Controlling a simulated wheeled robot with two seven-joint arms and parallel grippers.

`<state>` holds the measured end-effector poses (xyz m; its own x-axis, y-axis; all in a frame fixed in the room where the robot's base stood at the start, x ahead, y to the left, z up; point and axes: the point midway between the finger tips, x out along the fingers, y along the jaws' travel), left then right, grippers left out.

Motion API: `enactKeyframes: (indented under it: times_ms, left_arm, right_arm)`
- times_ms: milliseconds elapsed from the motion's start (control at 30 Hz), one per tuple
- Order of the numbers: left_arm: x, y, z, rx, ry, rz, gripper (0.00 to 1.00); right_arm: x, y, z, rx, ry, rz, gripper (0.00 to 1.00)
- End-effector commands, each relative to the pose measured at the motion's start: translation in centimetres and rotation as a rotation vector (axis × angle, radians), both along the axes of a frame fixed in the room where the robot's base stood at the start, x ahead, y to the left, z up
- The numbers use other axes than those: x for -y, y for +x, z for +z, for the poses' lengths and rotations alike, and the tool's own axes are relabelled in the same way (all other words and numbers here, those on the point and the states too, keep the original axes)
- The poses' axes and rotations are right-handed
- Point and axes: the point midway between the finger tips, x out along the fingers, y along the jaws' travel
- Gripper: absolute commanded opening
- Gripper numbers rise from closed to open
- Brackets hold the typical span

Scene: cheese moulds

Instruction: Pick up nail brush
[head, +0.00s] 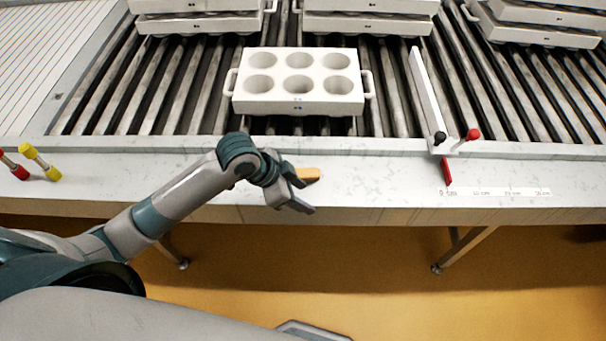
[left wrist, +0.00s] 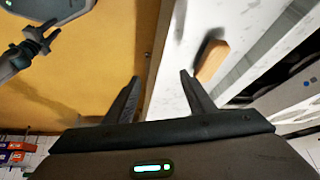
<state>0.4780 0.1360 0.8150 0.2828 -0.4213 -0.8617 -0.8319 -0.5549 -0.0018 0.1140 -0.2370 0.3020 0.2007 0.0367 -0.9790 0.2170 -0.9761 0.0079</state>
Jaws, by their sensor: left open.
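The nail brush (head: 307,174) shows as a small orange-tan block on the pale front ledge, just right of my left gripper (head: 302,194). In the left wrist view the nail brush (left wrist: 212,61) has a tan back and a dark side, and lies beyond and to the right of the fingers. My left gripper is open and empty in the left wrist view (left wrist: 160,82), near the ledge's front edge, apart from the brush. In the head view my gripper stands close to the brush and may hide its left end.
A white mould block (head: 296,106) with several round cups sits on the rollers behind the ledge (head: 385,180). A white divider (head: 424,95) with black and red knobs stands to the right. Yellow (head: 40,163) and red (head: 13,165) handled tools are at the left.

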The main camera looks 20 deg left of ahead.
Motion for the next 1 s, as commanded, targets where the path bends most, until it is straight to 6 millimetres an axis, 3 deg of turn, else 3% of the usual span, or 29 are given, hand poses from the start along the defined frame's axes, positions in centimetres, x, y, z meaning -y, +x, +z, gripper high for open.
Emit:
enactKeyframes:
  times_ms: [200,600,800,1000]
  left_arm:
    - [-2.5,3.3,3.8,0.002,0.053,-0.131,0.5]
    - [-8.8,6.6,10.9,-0.047,0.121,-0.236,0.5]
    - [-10.2,6.9,12.5,-0.062,0.125,-0.241,0.5]
    - [-10.3,6.9,12.6,-0.065,0.124,-0.243,0.5]
  right_arm:
    - [0.0,-0.1,-0.2,-0.002,0.0,0.0,0.34]
    - [0.0,0.2,-0.3,0.003,0.001,-0.001,0.34]
    - [-0.1,0.3,-0.3,0.006,0.002,-0.001,0.34]
    - [-0.1,0.2,-0.2,0.006,0.002,-0.001,0.34]
